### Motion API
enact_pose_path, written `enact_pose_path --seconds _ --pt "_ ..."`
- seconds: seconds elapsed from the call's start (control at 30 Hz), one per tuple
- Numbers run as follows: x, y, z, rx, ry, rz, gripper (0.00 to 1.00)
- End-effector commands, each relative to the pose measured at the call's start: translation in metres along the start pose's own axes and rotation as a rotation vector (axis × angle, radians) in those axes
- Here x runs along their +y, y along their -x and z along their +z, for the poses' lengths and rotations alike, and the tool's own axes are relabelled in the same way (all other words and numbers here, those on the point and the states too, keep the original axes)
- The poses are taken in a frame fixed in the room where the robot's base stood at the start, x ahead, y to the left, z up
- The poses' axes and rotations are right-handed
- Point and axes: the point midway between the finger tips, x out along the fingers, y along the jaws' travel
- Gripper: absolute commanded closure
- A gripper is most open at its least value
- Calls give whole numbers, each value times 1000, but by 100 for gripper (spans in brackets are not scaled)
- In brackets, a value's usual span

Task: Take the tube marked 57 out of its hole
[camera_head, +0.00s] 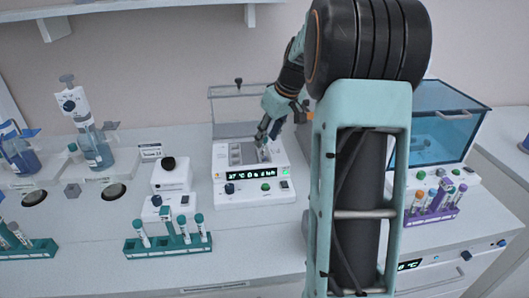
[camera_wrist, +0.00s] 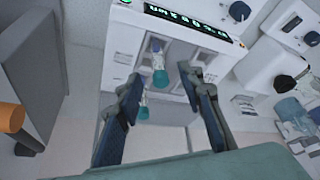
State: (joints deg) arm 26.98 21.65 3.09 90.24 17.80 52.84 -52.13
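A white heater block unit (camera_head: 229,188) with a lit display stands mid-table with its clear lid raised. My gripper (camera_head: 263,138) is over the right part of its block. In the wrist view the same unit (camera_wrist: 117,45) holds two tubes with teal caps: one tube (camera_wrist: 160,76) shows between my fingertips, and another tube (camera_wrist: 143,112) shows farther back between the fingers. My gripper (camera_wrist: 160,80) is open, a finger on each side, with nothing clearly held. I cannot read the number 57 on either tube. In the head view my gripper hides these tubes.
A teal rack (camera_head: 168,246) with several tubes stands in front. Another teal rack (camera_head: 28,250) is at far left, a purple rack (camera_head: 433,214) at right. A small white device (camera_head: 171,176) stands left of the unit. A blue-lidded box (camera_head: 440,130) is behind my arm.

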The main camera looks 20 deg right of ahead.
Motion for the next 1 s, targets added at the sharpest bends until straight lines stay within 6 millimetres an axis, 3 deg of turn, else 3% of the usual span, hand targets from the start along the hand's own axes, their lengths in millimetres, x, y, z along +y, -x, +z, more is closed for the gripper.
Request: enact_pose_path --seconds 0.2,0.47,0.8,1.0 --pt "-1 -28 2 -1 1 -2 65" --pt "0 -30 2 1 0 0 65" --pt "0 -30 2 1 0 0 99" --pt "0 -30 2 1 0 1 100"
